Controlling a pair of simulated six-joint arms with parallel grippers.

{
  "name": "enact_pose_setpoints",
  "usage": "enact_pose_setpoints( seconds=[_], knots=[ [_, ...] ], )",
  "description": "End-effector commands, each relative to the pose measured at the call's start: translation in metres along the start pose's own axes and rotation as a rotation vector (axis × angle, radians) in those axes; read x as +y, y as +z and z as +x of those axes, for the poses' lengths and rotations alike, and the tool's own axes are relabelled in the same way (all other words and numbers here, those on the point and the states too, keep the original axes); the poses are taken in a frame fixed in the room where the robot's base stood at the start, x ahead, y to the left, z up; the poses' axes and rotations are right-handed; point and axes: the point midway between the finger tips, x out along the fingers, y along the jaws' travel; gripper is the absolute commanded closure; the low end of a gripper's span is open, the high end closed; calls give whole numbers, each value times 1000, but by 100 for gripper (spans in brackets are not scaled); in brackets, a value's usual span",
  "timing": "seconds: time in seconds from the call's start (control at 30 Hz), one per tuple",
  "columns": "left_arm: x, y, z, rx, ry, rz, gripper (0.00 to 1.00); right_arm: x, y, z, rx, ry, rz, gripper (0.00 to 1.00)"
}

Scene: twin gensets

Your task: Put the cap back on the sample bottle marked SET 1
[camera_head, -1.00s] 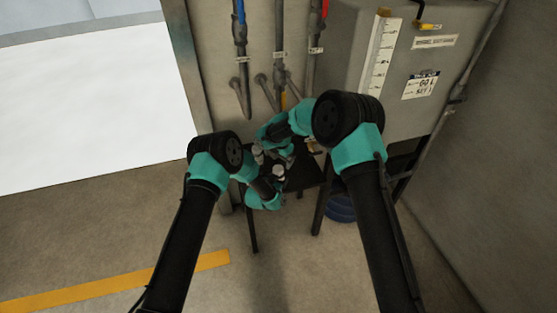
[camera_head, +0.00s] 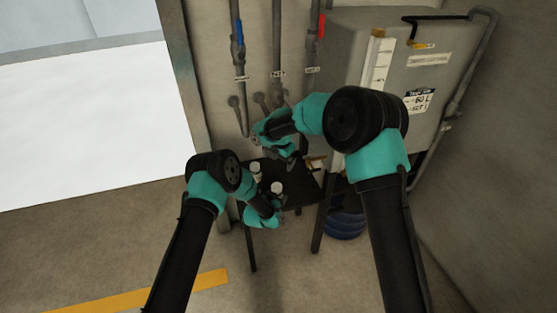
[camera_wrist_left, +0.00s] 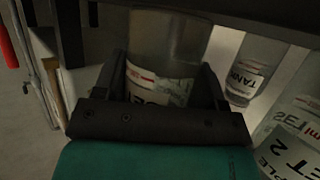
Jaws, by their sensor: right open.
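A clear sample bottle (camera_wrist_left: 165,45) with a white label stands between my left gripper's fingers (camera_wrist_left: 168,85) in the left wrist view. The fingers appear to press on both its sides. Its label shows "SET", but the number is hidden. In the head view my left gripper (camera_head: 273,206) is low at the front of the dark stand, beside a pale bottle top (camera_head: 277,188). My right gripper (camera_head: 290,158) is open, above the back of the stand and mostly hidden by its own wrist. I cannot make out a loose cap.
The dark stand (camera_head: 296,197) also bears another pale-topped bottle (camera_head: 255,168). The wrist view shows a bottle marked TANK (camera_wrist_left: 250,70) and one marked SET 2 (camera_wrist_left: 296,120) close on the right. Pipes (camera_head: 277,60) and a grey tank (camera_head: 420,75) are behind.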

Motion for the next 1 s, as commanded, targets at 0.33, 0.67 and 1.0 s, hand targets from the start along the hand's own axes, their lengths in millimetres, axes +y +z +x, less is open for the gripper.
enact_pose_setpoints(
  seconds=[0.33, 0.67, 1.0],
  knots=[
    [0, 0, 0, 0, 0, 0, 9, 0, 0, 0, 0, 0, 0, 0],
    [0, 0, -6, -1, 0, 0, 9, 0, 0, 0, 0, 0, 0, 0],
    [-1, 0, -50, -2, 0, -1, 9, 0, 0, 0, 0, 0, 0, 0]
  ],
)
